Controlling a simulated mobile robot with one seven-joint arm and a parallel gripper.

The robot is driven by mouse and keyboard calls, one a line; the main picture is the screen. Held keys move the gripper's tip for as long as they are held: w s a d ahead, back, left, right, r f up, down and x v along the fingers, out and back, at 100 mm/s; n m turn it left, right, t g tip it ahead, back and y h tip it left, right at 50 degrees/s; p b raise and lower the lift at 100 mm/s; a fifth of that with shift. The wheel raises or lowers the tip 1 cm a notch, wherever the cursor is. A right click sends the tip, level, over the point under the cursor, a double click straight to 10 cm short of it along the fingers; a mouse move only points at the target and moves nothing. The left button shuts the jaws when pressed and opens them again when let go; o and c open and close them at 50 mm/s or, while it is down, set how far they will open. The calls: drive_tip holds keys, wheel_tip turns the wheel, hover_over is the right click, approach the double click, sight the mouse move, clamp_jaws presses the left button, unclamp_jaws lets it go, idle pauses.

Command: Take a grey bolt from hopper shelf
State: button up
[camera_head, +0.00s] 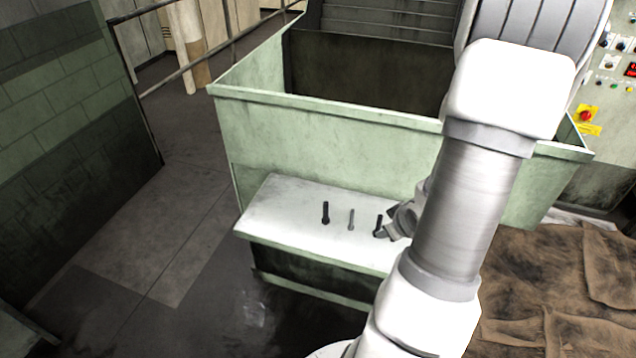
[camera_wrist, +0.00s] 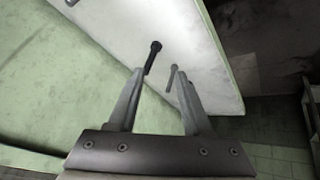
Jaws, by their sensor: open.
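The pale hopper shelf (camera_head: 290,200) bears three upright bolts in the head view. They are a dark bolt (camera_head: 325,213) at left, a grey bolt (camera_head: 351,219) in the middle and a dark bolt (camera_head: 378,225) at right. My gripper (camera_head: 384,234) is close by the right dark bolt, partly hidden by my arm. In the wrist view my gripper (camera_wrist: 160,78) is open, with nothing held. A dark bolt (camera_wrist: 152,57) shows just beyond the left fingertip, and a grey bolt (camera_wrist: 173,77) shows near the right fingertip. I cannot tell whether either touches.
The green hopper (camera_head: 330,130) stands behind the shelf, its wall rising along the back edge. Part of another small object (camera_wrist: 72,2) shows at the wrist view's top edge. Brown cloth (camera_head: 560,280) lies at right. Floor (camera_head: 160,230) left of the shelf is clear.

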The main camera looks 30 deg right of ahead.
drive_tip(key=w+f+t+b, duration=0.1)
drive_tip(key=t+b, duration=0.1)
drive_tip(key=b, duration=0.1)
drive_tip(key=w+a+f+t+y+b, duration=0.1)
drive_tip(key=w+t+b, duration=0.1)
drive_tip(key=b, duration=0.2)
drive_tip(key=w+a+f+m+t+b, duration=0.1)
drive_tip(key=w+f+t+b, duration=0.1)
drive_tip(key=b, duration=0.1)
drive_tip(key=shift+w+y+b, duration=0.15)
drive_tip(key=shift+y+b, duration=0.15)
drive_tip(key=shift+b, duration=0.1)
drive_tip(key=b+x, duration=0.1)
drive_tip(key=x, duration=0.2)
drive_tip(key=b+x, duration=0.1)
drive_tip(key=x, duration=0.3)
drive_tip(key=shift+w+d+r, duration=0.1)
drive_tip(key=shift+w+r, duration=0.1)
drive_tip(key=x, duration=0.1)
drive_tip(key=b+x, duration=0.1)
drive_tip(key=x, duration=0.3)
drive_tip(key=shift+d+b, duration=0.35)
clamp_jaws()
